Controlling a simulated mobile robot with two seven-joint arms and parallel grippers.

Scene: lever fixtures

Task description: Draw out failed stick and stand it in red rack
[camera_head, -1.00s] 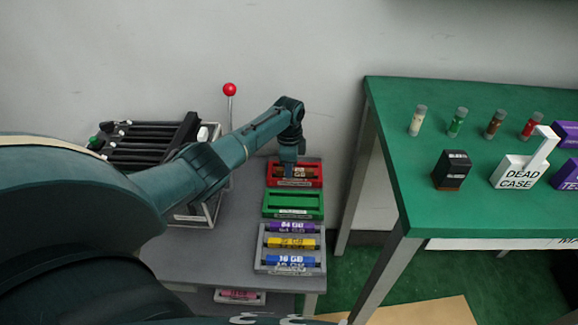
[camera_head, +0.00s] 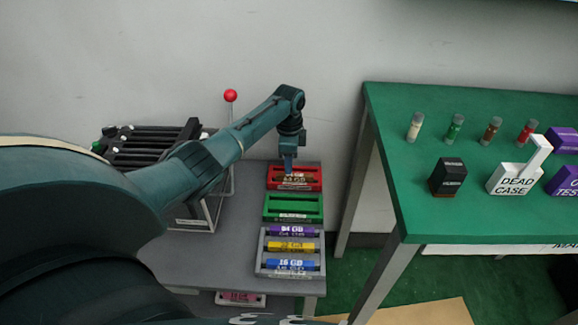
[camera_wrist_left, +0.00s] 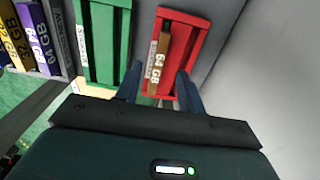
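The red rack (camera_head: 316,184) is at the far end of the row on the grey table. A brown stick labelled 64 GB (camera_head: 295,177) sits in it; the left wrist view also shows the stick (camera_wrist_left: 158,66) in the red rack (camera_wrist_left: 187,38). My left gripper (camera_head: 289,168) points down just above the red rack. In the left wrist view its two fingers (camera_wrist_left: 159,92) are apart, one on each side of the stick's near end, with gaps beside it. My right gripper is not in view.
An empty green rack (camera_head: 306,216) stands beside the red one, then a grey rack (camera_head: 262,254) with purple, yellow and blue sticks. A black slotted unit (camera_head: 150,138) and a red-knobbed lever (camera_head: 230,96) stand left. A green table (camera_head: 420,190) is to the right.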

